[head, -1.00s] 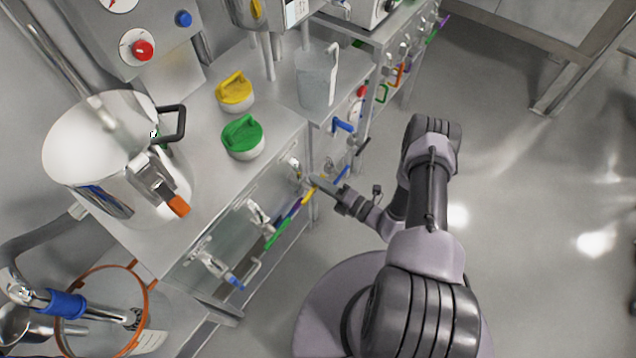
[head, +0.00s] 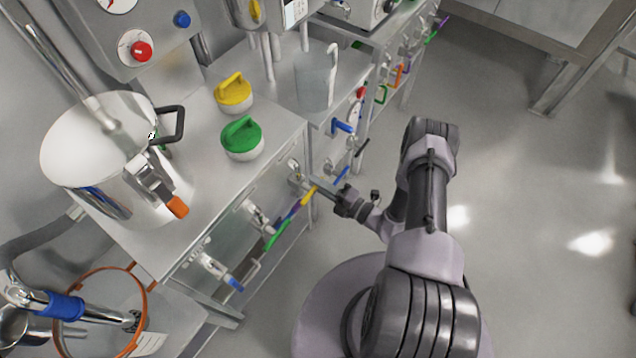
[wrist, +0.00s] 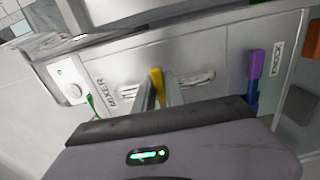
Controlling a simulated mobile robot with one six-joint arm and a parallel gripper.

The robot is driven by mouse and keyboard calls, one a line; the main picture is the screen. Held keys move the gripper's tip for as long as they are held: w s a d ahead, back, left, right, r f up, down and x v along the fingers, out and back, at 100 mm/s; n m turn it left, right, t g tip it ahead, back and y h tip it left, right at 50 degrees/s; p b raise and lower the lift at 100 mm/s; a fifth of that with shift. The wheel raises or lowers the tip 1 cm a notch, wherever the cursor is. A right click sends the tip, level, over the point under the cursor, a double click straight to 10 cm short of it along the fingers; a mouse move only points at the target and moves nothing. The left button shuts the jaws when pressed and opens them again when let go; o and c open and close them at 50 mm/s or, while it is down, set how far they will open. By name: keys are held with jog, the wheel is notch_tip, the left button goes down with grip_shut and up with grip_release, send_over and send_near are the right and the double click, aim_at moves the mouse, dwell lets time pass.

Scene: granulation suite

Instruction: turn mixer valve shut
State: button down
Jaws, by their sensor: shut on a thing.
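A yellow valve handle (wrist: 156,76) sits on the grey front panel in the wrist view, just right of a label reading MIXER (wrist: 104,90). My gripper (wrist: 160,90) is shut on this handle, with its fingers on either side of its lower part. In the head view the yellow handle (head: 308,196) is on the bench front, and my gripper (head: 313,184) reaches it from the right. The fingers partly hide the handle and its valve body.
A green handle (wrist: 93,104) is left of the grip. A purple handle (wrist: 257,63) and a KNOCK label (wrist: 278,58) are to the right. A green-lidded pot (head: 242,138) and a steel pot (head: 95,145) stand on the bench above.

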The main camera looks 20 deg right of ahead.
jog(key=c, duration=1.4)
grip_release()
jog(key=shift+s, duration=0.1)
jog(key=p+v, duration=0.3)
jog(key=v, duration=1.4)
jog(key=shift+p, duration=0.4)
jog(key=shift+s+d, duration=0.1)
